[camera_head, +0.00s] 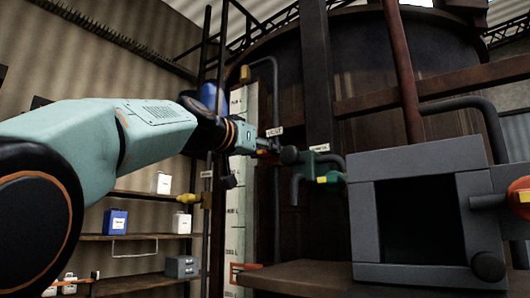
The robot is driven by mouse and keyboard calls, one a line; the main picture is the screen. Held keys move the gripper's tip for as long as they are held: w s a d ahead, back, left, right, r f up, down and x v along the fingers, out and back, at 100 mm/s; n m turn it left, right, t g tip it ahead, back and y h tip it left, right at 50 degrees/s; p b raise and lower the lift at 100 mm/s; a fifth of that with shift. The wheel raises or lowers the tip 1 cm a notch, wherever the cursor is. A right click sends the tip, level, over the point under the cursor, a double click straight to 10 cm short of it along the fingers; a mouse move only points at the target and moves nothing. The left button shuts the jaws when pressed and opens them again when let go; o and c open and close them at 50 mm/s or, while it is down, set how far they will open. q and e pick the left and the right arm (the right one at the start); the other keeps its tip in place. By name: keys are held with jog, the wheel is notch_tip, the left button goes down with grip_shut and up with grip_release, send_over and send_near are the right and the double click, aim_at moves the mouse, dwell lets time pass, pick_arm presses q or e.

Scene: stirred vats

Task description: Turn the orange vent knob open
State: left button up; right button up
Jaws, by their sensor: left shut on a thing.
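My left arm reaches in from the left, and my left gripper (270,146) is at the front of the large dark vat, just below a small white label (274,132). The gripper is shut on a small orange part (262,152), which seems to be the orange vent knob. The fingers hide most of the knob, so I cannot tell how far it is turned. My right gripper is not in view.
A dark pipe fitting (290,156) and a green valve with a yellow tip (328,179) sit close right of the gripper. A grey open box (365,220) stands at right. A white scale column (238,195) and shelves (150,238) with containers are at left.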

pick_arm(q)
jog(key=c, duration=0.3)
jog(key=shift+n+p, duration=0.3)
jog(key=shift+n, duration=1.9)
jog(key=o, duration=1.2)
jog(key=shift+s+a, duration=0.1)
jog(key=shift+a, duration=0.1)
jog(key=shift+c, duration=0.2)
jog(key=shift+d, duration=0.1)
jog(key=v, duration=0.7)
jog(key=shift+s+a, duration=0.2)
jog(key=shift+a, duration=0.05)
